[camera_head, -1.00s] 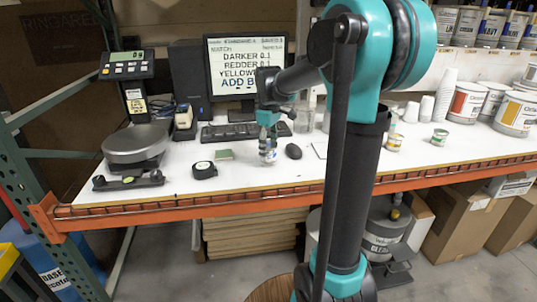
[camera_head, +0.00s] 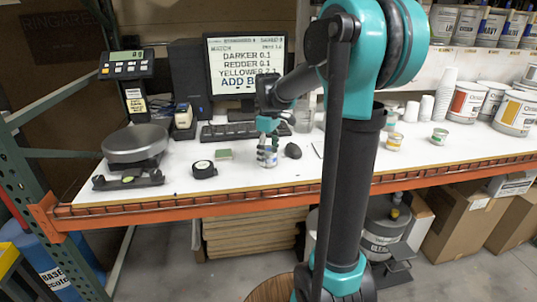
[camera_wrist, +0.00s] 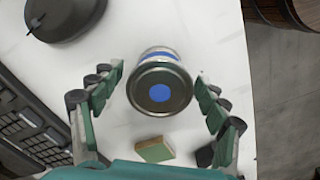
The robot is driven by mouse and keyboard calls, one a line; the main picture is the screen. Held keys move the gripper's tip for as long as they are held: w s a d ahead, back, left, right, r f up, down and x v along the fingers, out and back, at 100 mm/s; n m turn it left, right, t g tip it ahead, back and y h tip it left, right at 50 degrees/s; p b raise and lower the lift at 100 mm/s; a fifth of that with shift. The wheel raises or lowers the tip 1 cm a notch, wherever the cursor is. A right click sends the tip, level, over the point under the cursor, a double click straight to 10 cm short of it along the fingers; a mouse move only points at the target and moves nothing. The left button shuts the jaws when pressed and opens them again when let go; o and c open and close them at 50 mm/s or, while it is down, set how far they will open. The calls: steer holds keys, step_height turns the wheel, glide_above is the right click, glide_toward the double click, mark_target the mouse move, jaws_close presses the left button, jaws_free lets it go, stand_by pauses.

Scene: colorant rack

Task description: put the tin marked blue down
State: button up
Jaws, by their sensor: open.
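The tin marked blue (camera_wrist: 160,86) shows in the wrist view as a small metal tin with a blue dot on its lid and a blue band on its side. It stands on the white bench top between the spread fingers of my gripper (camera_wrist: 160,100).
A round scale (camera_head: 135,143) stands at the left. A black tape measure (camera_head: 204,169), a green pad (camera_head: 223,154), a mouse (camera_head: 293,151) and a keyboard (camera_head: 230,131) lie nearby. Two small tins (camera_head: 394,141) (camera_head: 439,136) stand at the right. The bench's front edge is close.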

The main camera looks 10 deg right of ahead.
mark_target(268, 150)
steer(key=shift+r, duration=0.15)
step_height(268, 150, up, 12)
stand_by(0.4)
